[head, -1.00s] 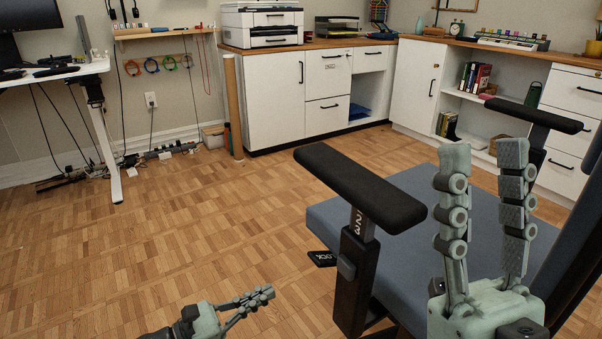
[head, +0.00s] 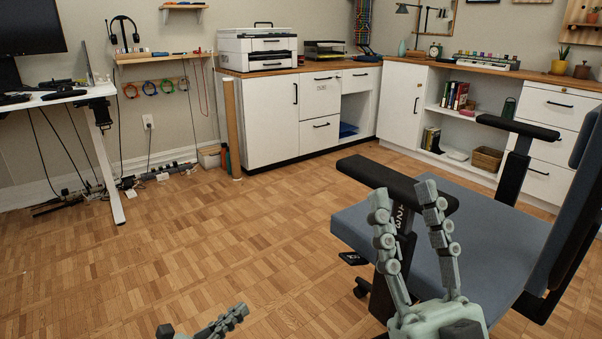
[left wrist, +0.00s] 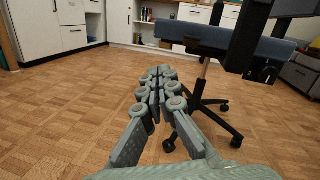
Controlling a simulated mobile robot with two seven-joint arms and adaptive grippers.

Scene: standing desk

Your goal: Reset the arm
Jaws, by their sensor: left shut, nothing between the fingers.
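My left gripper (head: 238,310) is at the bottom edge of the head view, mostly cut off, over the wood floor. In the left wrist view its fingers (left wrist: 161,72) are pressed together, with nothing held. My right gripper (head: 404,190) points up in front of the office chair in the head view. Its two fingers stand apart with nothing between them. Its palm is at the bottom edge, and the rest of that arm is out of view.
The blue-grey office chair (head: 465,245), with black armrests, stands close at the right. White cabinets (head: 262,118) line the back wall, and a standing desk (head: 62,98) is at the left. A cardboard tube (head: 232,130) leans near the cabinets. The middle floor (head: 190,235) is clear.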

